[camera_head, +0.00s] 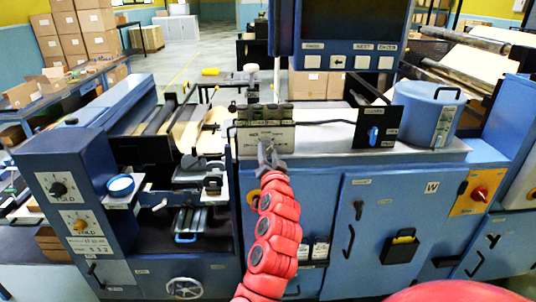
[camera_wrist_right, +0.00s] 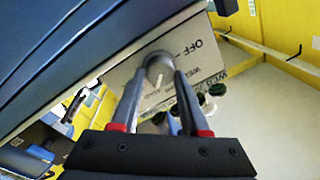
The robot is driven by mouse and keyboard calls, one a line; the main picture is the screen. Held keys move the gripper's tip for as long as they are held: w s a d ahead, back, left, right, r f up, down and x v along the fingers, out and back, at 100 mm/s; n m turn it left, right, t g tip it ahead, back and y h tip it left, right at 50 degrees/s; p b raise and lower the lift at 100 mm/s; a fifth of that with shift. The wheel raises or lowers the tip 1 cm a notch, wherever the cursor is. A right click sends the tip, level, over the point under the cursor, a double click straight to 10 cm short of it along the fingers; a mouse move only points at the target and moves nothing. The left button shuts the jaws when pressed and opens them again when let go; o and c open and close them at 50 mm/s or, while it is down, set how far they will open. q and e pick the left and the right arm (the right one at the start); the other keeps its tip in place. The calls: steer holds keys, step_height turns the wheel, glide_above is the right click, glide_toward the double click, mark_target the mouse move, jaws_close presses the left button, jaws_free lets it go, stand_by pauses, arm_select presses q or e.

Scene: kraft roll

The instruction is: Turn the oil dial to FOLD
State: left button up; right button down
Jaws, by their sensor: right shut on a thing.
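My right gripper (camera_head: 266,150), on the red arm, reaches up to a white label plate (camera_head: 285,136) on the front of the blue machine. In the right wrist view its two fingers (camera_wrist_right: 158,72) are closed on the sides of a round grey dial (camera_wrist_right: 159,61). The plate (camera_wrist_right: 196,48) behind this dial reads OFF, with a WEB line beside it; other lettering is too small to read. A pale mark shows on the dial's face, but I cannot tell which setting it points to. The fingers hide part of the dial. My left gripper is not in view.
A tower at the left has a black dial (camera_head: 58,189) and a yellow dial (camera_head: 80,225), with FOLD lettering. A blue pot (camera_head: 424,110) stands on the machine top. A dark screen (camera_head: 340,20) hangs above the plate. Several dark knobs sit near the held dial.

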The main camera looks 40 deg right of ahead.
steer(key=shift+c, duration=2)
jaws_free()
steer(key=shift+s+a+f, duration=0.2)
steer(key=shift+s+a, duration=0.15)
steer(key=shift+s, duration=0.05)
steer(key=r+p+v, duration=0.1)
steer(key=p+v, duration=1.3)
steer(key=v, duration=0.2)
steer(key=shift+s+f, duration=0.2)
steer(key=shift+f, duration=0.2)
